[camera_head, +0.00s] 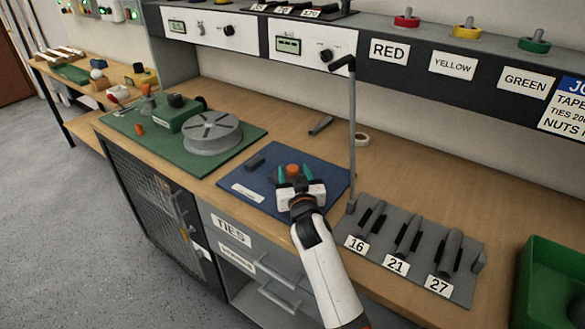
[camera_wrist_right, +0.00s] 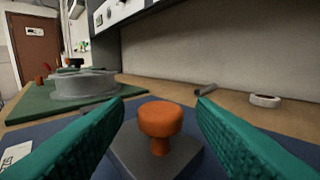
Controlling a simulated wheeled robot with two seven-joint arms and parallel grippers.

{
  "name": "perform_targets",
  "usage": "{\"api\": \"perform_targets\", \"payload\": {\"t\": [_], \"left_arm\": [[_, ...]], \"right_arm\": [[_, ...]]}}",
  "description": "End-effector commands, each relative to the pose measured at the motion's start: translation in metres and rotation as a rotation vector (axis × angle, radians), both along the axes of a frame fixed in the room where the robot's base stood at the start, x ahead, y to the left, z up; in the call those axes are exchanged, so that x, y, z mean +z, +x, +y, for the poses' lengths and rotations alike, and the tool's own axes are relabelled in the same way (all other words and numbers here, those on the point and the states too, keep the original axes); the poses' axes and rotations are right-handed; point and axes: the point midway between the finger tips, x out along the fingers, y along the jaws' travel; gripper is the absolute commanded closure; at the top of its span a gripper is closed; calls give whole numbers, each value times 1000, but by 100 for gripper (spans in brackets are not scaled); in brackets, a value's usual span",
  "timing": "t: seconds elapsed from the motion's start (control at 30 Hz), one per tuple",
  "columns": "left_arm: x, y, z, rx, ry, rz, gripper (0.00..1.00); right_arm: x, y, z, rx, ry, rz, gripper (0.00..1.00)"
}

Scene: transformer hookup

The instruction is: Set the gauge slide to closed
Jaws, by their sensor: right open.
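An orange knob (camera_head: 292,170) stands upright on a dark grey block on the blue mat (camera_head: 325,196), seemingly the gauge slide. In the right wrist view the knob (camera_wrist_right: 160,120) has a wide round cap on a narrower stem, and the grey block (camera_wrist_right: 130,158) lies under it. My right gripper (camera_head: 294,176) is open, its green fingers on either side of the knob with gaps to both. The white label (camera_head: 248,192) on the mat is too small to read. The slide's setting cannot be told. My left gripper is not in view.
A green mat (camera_head: 120,120) with a grey reel (camera_head: 211,134) lies to the left. A post (camera_head: 352,130) and a grey rack (camera_head: 375,262) marked 16, 21 and 27 stand to the right. A green bin (camera_head: 540,300) is at far right. A tape ring (camera_head: 361,139) lies behind.

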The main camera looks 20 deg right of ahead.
Motion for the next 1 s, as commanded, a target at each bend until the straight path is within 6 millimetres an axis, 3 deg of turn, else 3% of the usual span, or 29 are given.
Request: {"api": "perform_targets", "payload": {"t": [0.2,0.57,0.87,1.0], "left_arm": [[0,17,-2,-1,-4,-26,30],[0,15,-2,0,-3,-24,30],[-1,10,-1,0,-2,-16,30],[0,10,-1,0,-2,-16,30]], "right_arm": [[-1,21,-2,0,0,1,49],[-1,24,-3,0,0,1,51],[-1,24,-3,0,0,1,100],[-1,24,-3,0,0,2,100]]}}
